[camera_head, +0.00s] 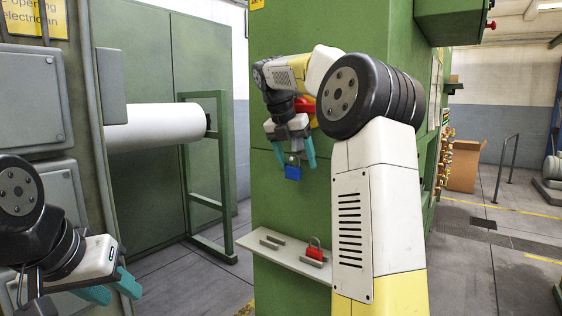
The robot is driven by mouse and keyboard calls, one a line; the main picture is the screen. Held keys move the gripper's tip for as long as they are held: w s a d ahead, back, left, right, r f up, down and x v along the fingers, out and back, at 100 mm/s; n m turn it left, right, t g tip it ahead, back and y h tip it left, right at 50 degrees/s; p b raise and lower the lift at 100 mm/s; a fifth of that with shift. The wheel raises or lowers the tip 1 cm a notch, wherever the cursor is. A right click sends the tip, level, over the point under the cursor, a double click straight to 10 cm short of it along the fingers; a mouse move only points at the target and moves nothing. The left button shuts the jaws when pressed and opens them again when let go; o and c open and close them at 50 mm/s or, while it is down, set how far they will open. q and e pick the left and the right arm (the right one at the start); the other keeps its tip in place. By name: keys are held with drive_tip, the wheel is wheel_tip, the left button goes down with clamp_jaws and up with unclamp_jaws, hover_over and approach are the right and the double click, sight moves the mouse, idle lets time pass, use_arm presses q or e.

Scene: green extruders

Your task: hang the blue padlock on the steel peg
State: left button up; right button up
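The blue padlock (293,173) hangs upright, shackle up, in front of the green column. My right gripper (296,162) is just above and around it, its teal fingers spread to either side of the shackle. The fingers look apart, with a gap between the padlock and the right finger. The steel peg cannot be made out; the gripper covers the area around the shackle, so I cannot tell whether the shackle is on it. My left gripper (119,289) is low at the left, open and empty, far from the padlock.
A narrow shelf (256,248) juts from the green column (268,205) below, with a red padlock (315,252) and small metal blocks (271,241) on it. A red and yellow part (305,107) shows behind my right wrist. Grey electrical boxes (28,98) stand near my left arm.

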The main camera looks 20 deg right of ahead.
drive_tip(key=shift+r, duration=0.1)
drive_tip(key=v, duration=0.7)
drive_tip(key=s+a+f+m+t+y, duration=0.2)
drive_tip(key=s+a+f+m+y, duration=0.1)
drive_tip(key=s+f+m, duration=0.6)
drive_tip(key=s+a+f+m+t+y, duration=0.2)
drive_tip(key=s+a+f+m, duration=0.3)
drive_tip(key=s+f+m, duration=0.5)
drive_tip(key=s+m+y, duration=0.1)
drive_tip(key=s+m, duration=0.7)
drive_tip(key=shift+a, duration=0.2)
drive_tip(key=shift+s+f, duration=0.1)
drive_tip(key=shift+f, duration=0.05)
